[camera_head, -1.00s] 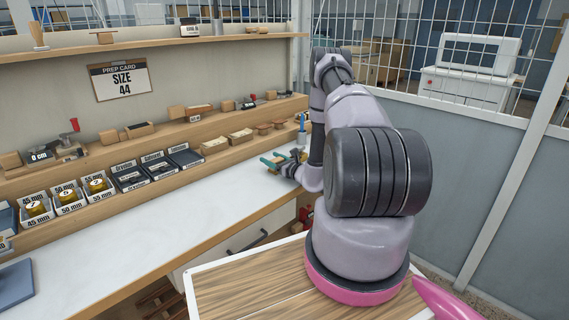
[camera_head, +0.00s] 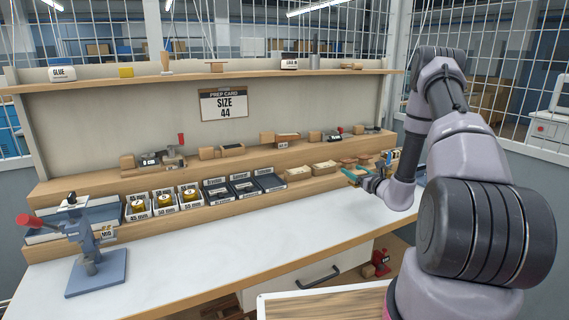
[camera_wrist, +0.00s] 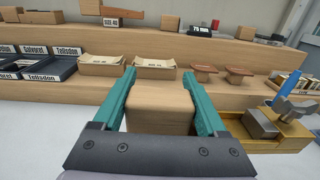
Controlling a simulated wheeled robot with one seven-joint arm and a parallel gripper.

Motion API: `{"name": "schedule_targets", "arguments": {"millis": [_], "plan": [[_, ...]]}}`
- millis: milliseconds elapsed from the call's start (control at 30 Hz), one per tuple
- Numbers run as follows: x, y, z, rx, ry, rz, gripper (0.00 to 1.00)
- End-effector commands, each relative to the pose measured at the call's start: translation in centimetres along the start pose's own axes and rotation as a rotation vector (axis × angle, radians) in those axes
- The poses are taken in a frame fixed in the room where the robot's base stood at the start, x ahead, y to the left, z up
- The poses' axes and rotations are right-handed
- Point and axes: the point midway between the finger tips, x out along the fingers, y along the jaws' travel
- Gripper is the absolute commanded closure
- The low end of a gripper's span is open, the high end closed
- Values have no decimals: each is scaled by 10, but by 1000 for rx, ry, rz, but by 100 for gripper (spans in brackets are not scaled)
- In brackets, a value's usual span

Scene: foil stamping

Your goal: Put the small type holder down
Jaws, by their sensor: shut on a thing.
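My gripper (camera_head: 352,175) is shut on a light wooden block (camera_wrist: 160,105), which I take to be the wooden handle of the small type holder. In the wrist view the block sits between the two teal fingers and points away from the camera; its far end and underside are hidden. In the head view the gripper is over the right part of the white worktop (camera_head: 225,240), in front of the stepped wooden shelf (camera_head: 205,212). I cannot tell whether the held piece touches anything.
Two paper-lined trays (camera_wrist: 100,66) and two small wooden-topped pieces (camera_wrist: 238,76) stand on the step ahead. A brass fixture with a blue handle (camera_wrist: 280,125) is close on the right. A blue press (camera_head: 92,260) stands at the left. The middle worktop is clear.

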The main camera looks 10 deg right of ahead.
Motion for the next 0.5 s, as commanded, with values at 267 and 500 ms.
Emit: {"name": "schedule_targets", "arguments": {"millis": [267,500], "plan": [[-3,76,18,9,2,-203,100],[-28,108,28,0,0,-300,100]]}}
